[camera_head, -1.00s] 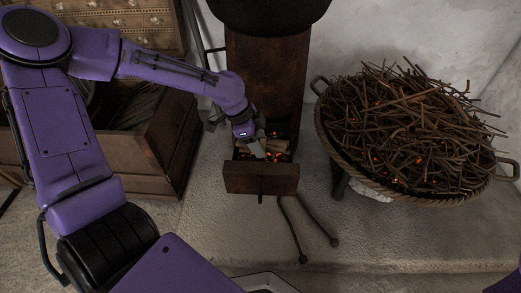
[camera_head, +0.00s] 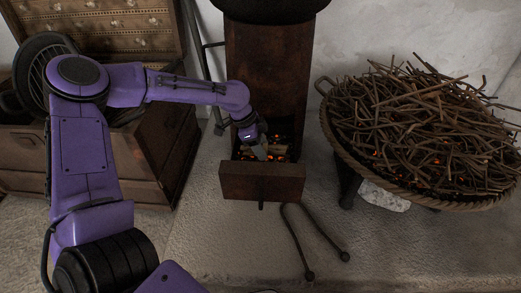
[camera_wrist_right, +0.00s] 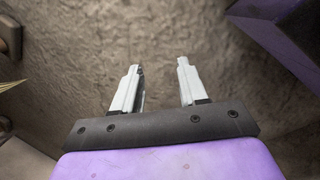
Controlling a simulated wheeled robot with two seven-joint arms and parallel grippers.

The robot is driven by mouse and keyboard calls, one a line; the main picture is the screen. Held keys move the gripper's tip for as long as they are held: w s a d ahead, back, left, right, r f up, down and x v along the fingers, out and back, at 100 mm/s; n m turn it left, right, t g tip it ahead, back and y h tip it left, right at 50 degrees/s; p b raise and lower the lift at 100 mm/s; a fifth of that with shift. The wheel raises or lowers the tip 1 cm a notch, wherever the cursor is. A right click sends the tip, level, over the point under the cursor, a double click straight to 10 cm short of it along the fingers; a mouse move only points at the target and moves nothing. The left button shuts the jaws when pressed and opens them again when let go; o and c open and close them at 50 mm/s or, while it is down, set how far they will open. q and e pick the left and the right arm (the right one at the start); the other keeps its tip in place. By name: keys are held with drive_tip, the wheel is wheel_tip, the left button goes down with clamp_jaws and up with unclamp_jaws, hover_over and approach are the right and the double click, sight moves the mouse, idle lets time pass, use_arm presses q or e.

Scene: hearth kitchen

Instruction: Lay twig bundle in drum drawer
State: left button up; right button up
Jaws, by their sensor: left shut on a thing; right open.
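The drum drawer (camera_head: 262,182) is pulled out at the foot of a tall brown wooden stand, with glowing orange embers inside. My left gripper (camera_head: 262,152) points down into the open drawer, behind its front board. It is shut on the twig bundle (camera_head: 277,150), of which only a small pale-brown part shows among the embers; the gripper hides the rest. I cannot tell whether the bundle touches the drawer floor. My right gripper (camera_wrist_right: 160,65) shows in the right wrist view, open and empty above a bare grey-brown surface.
A big round basket (camera_head: 345,150) heaped with twigs and embers stands on the right. Black tongs (camera_head: 300,240) lie on the stone floor in front of the drawer. A wooden chest (camera_head: 150,160) is at the left.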

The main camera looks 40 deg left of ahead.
use_arm(q)
drive_tip(key=o, duration=1)
drive_tip(key=shift+o, duration=0.2)
use_arm(e)
drive_tip(key=shift+r, duration=0.15)
use_arm(q)
drive_tip(key=shift+r, duration=0.1)
drive_tip(key=p+v, duration=0.3)
drive_tip(key=v, duration=0.2)
drive_tip(key=shift+d, duration=0.1)
drive_tip(key=p+v, duration=0.4)
drive_tip(key=v, duration=0.2)
drive_tip(key=shift+r, duration=0.1)
drive_tip(key=shift+s+a+r, duration=0.15)
drive_tip(key=shift+a+r, duration=0.1)
drive_tip(key=shift+r, duration=0.1)
use_arm(e)
drive_tip(key=w+a+r+m+t+h, duration=0.1)
drive_tip(key=w+a+r+m+t, duration=0.1)
drive_tip(key=w+r+m+t, duration=0.1)
wheel_tip(320, 180, up, 3)
drive_tip(key=shift+w+a+f+m+t, duration=0.2)
drive_tip(key=shift+w+m+t, duration=0.2)
drive_tip(key=shift+w+m, duration=0.35)
drive_tip(key=shift+s, duration=0.15)
